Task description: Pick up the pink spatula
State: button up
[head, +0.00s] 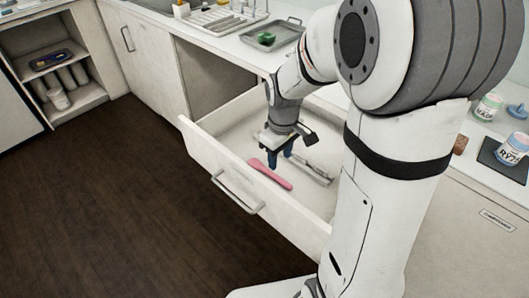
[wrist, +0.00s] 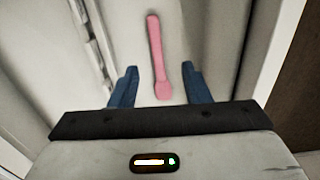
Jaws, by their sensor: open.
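The pink spatula (head: 270,174) lies in the open drawer (head: 206,153), near the drawer's front wall. In the wrist view the pink spatula (wrist: 157,58) runs lengthwise away from me, with its wider end between or just beyond my fingertips. My gripper (head: 281,160) reaches down into the drawer over the spatula. Its two blue fingers are apart on either side of the spatula in the wrist view (wrist: 159,70), with nothing held. I cannot tell how far the fingertips are above the drawer floor.
A metal utensil (head: 312,172) lies beside the spatula in the drawer. Drawer walls stand close around my gripper. A grey tray (head: 270,36) with a green item sits on the counter above. Jars (head: 514,148) stand on the right counter. The dark floor (head: 110,200) at left is clear.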

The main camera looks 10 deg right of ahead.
aim_at(278, 177)
jog(key=shift+n, duration=0.3)
jog(key=f, duration=0.3)
jog(key=f+b, duration=0.1)
jog(key=f, duration=0.2)
jog(key=w+f, duration=0.1)
jog(key=f, duration=0.2)
jog(key=shift+f, duration=0.35)
grip_shut()
